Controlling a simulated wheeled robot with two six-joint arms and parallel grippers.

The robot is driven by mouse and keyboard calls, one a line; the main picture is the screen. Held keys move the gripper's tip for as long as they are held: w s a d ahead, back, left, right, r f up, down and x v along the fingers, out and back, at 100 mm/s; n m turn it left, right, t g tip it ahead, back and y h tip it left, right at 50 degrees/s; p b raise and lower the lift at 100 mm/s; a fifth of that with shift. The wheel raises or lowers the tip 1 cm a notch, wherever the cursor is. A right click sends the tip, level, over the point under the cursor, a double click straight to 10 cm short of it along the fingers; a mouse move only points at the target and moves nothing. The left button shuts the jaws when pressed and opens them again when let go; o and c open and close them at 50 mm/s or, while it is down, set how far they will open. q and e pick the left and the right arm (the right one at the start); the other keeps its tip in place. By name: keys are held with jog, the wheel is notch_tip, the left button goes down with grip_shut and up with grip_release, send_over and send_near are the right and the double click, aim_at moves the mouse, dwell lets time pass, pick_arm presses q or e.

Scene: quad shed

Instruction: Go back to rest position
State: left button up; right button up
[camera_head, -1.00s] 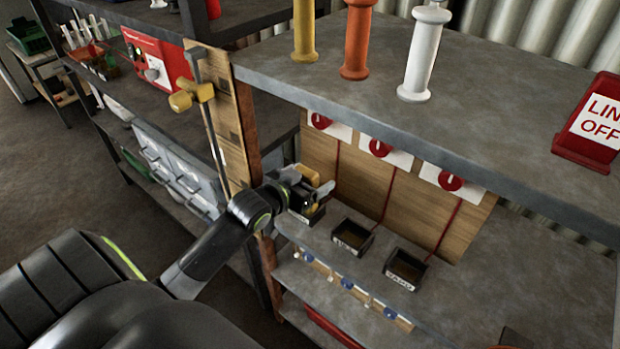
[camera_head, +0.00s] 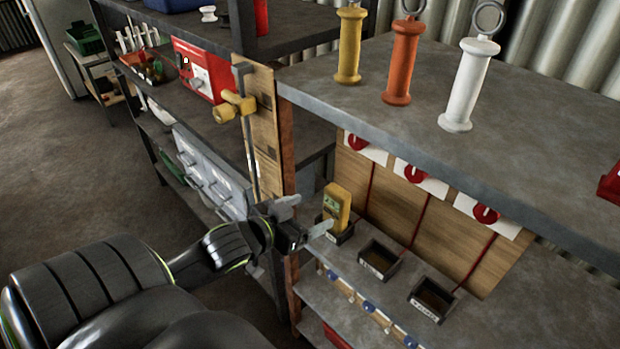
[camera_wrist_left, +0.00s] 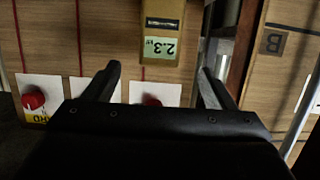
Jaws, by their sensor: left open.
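My left gripper (camera_head: 303,217) is open and empty at the left front edge of the lower shelf. A yellow meter (camera_head: 337,205) stands upright in the left small black bin (camera_head: 342,237), just right of the gripper and apart from its fingers. In the left wrist view the open fingers (camera_wrist_left: 158,70) show, with the meter (camera_wrist_left: 164,22) and its 2.3 label beyond them. My right gripper is not in view.
Two more black bins (camera_head: 379,262) and (camera_head: 433,299) sit on the shelf. Yellow, orange and white handles (camera_head: 403,60) stand on the upper shelf. A wooden post with a yellow clamp (camera_head: 236,104) rises left of the gripper. Open floor (camera_head: 70,180) lies at left.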

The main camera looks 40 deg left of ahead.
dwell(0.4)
pick_arm(q)
jog(key=s+d+f+n+g+y, duration=0.1)
jog(key=s+d+f+g, duration=0.1)
jog(key=s+f+g, duration=0.65)
jog(key=s+d+f+g+y, duration=0.25)
jog(key=s+f, duration=0.35)
jog(key=s, duration=0.5)
notch_tip(320, 180, down, 24)
jog(key=a+g, duration=0.1)
jog(key=a, duration=0.2)
jog(key=s+d+f+g+h, duration=0.1)
jog(key=s+f, duration=1.3)
jog(key=f, duration=0.2)
jog(key=shift+d, duration=0.35)
